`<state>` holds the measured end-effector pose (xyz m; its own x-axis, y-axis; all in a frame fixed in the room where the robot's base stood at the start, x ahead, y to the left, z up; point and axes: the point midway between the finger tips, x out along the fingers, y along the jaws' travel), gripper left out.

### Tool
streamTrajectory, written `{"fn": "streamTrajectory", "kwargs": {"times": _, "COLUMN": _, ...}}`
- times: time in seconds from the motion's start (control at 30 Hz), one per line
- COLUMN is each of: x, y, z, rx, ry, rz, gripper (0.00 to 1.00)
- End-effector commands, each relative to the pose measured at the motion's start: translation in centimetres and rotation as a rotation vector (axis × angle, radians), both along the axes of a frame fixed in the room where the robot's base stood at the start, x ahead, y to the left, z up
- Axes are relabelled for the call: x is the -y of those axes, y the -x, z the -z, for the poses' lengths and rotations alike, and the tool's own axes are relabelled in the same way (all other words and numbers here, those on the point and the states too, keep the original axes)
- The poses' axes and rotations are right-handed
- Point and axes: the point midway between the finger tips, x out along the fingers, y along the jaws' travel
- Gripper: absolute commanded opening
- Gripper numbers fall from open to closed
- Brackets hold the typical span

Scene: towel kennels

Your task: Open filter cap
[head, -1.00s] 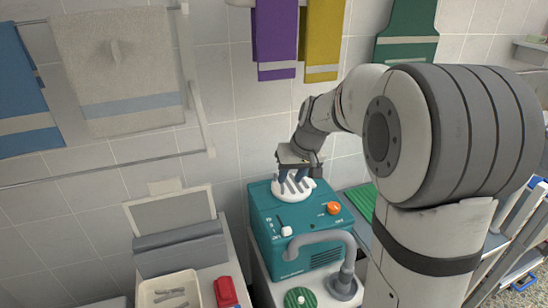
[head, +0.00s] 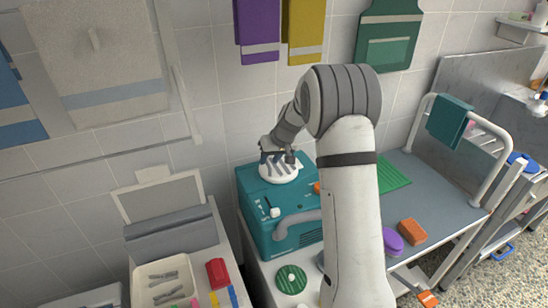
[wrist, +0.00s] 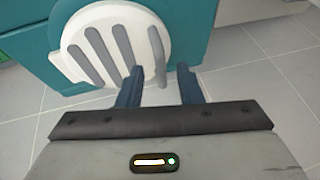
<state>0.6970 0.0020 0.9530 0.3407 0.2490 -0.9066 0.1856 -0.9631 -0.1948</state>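The filter cap (head: 284,176) is a white round disc with slanted slots. It sits on top of a teal machine (head: 258,204) in the head view. In the wrist view the cap (wrist: 105,45) lies against the teal body (wrist: 196,25), and its slots show dark. My gripper (head: 276,157) is right at the cap. In the wrist view its two dark blue fingers (wrist: 160,75) stand apart, the left one overlapping the cap's lower right part and the right one just outside its rim. I cannot tell whether they touch it.
A green round disc (head: 291,279) lies before the machine. A white tray (head: 145,270) with grey items and a red object (head: 217,273) are at left. A grey cart (head: 440,185) with purple (head: 392,241) and orange (head: 412,231) items stands at right. Towels hang behind.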

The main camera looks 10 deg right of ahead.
Motion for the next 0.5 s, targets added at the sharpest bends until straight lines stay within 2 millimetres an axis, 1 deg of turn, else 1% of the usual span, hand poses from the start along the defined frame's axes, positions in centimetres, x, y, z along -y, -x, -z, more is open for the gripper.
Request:
{"fn": "streamTrajectory", "kwargs": {"times": 0.1, "x": -0.17, "y": -0.19, "z": 0.42, "rx": 0.001, "ry": 0.000, "rz": 0.000, "gripper": 0.33}}
{"fn": "streamTrajectory", "kwargs": {"times": 0.33, "x": -0.21, "y": -0.21, "z": 0.48, "rx": 0.001, "ry": 0.000, "rz": 0.000, "gripper": 0.33}}
{"fn": "streamTrajectory", "kwargs": {"times": 0.5, "x": -0.23, "y": -0.19, "z": 0.47, "rx": 0.001, "ry": 0.000, "rz": -0.001, "gripper": 0.19}}
